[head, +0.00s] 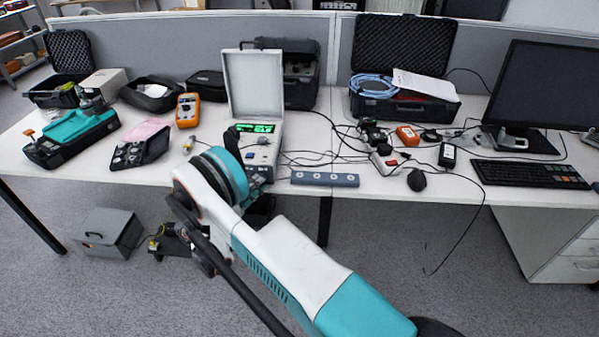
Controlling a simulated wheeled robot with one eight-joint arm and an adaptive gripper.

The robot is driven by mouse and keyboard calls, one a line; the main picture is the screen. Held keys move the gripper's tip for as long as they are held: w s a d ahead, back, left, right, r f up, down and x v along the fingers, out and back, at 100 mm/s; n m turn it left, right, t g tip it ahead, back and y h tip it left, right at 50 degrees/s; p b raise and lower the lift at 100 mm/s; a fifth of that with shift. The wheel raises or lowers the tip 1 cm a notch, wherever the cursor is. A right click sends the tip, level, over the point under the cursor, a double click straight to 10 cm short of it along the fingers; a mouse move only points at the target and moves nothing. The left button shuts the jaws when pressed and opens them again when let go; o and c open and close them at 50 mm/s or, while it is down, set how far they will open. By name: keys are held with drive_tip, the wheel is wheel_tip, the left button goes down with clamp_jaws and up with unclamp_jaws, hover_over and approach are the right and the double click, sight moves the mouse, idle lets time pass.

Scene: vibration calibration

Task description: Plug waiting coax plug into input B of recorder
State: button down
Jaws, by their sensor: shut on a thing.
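The recorder (262,150) appears to be the pale open case with a raised lid and a green lit display, at the middle of the table. My arm's teal joint covers part of its front left, and I cannot make out input B. The plug's shape and tilt are too small to tell.
A blue-grey strip with round sockets (325,179) lies right of the recorder at the front edge. Black cables (315,157) run over the table there. An orange meter (187,110) stands to the left. A grey box (107,233) sits on the floor at left.

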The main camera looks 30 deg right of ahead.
drive_tip(key=shift+r+m+g+y+p, duration=0.2)
drive_tip(key=shift+m+y+p, duration=0.15)
drive_tip(key=shift+m+y, duration=0.25)
drive_tip(key=shift+r+m+g+y+p, duration=0.1)
drive_tip(key=shift+m+g+y+p, duration=0.2)
drive_tip(key=shift+m, duration=0.5)
drive_tip(key=c, duration=1.5)
unclamp_jaws()
drive_tip(key=shift+o, duration=0.2)
drive_tip(key=shift+a, duration=0.15)
drive_tip(key=b+v, duration=0.1)
drive_tip(key=v, duration=0.3)
drive_tip(key=shift+s+a, duration=0.15)
drive_tip(key=shift+a, duration=0.2)
drive_tip(key=shift+a, duration=0.1)
